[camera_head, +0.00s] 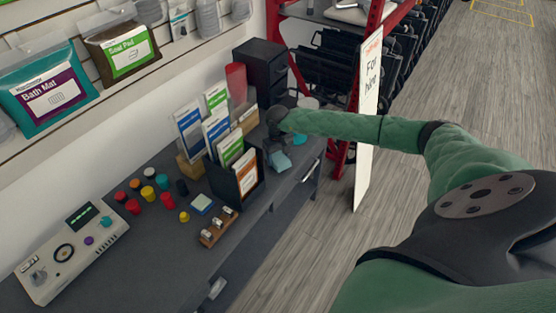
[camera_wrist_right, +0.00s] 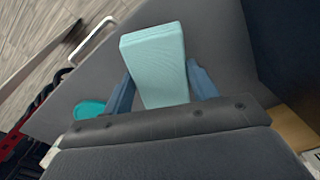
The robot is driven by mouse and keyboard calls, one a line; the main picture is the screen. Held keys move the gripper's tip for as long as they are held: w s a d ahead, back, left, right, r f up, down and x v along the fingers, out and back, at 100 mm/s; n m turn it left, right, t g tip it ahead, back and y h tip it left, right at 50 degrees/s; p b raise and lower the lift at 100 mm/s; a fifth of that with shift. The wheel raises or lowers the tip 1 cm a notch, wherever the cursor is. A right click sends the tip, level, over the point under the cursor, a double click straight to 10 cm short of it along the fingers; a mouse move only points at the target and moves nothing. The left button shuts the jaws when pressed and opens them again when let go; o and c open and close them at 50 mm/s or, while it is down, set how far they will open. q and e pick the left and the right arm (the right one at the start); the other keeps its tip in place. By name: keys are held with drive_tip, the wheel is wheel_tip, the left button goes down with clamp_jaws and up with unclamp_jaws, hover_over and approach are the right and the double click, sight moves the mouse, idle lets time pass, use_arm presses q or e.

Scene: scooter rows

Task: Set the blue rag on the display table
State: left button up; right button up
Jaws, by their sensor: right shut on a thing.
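The blue rag (camera_wrist_right: 155,60), a pale blue folded block, sits between the two fingers of my right gripper (camera_wrist_right: 163,88) in the right wrist view. In the head view my right gripper (camera_head: 277,148) is shut on the rag (camera_head: 280,162), over the far end of the display table (camera_head: 150,243). The table is a long dark grey surface along the wall; its grey top also shows behind the rag in the wrist view (camera_wrist_right: 225,55). I cannot tell whether the rag touches the tabletop. My left gripper is not in view.
A teal round item (camera_head: 301,139) lies near the gripper. A dark brochure holder (camera_head: 238,181) stands just left of it, and a black drawer unit (camera_head: 262,68) behind. Several coloured caps and a control box (camera_head: 70,252) occupy the near end. A white sign (camera_head: 368,120) stands beyond the table edge.

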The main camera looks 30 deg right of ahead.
wheel_tip(320, 180, down, 2)
idle(0.4)
drive_tip(key=o, duration=0.9)
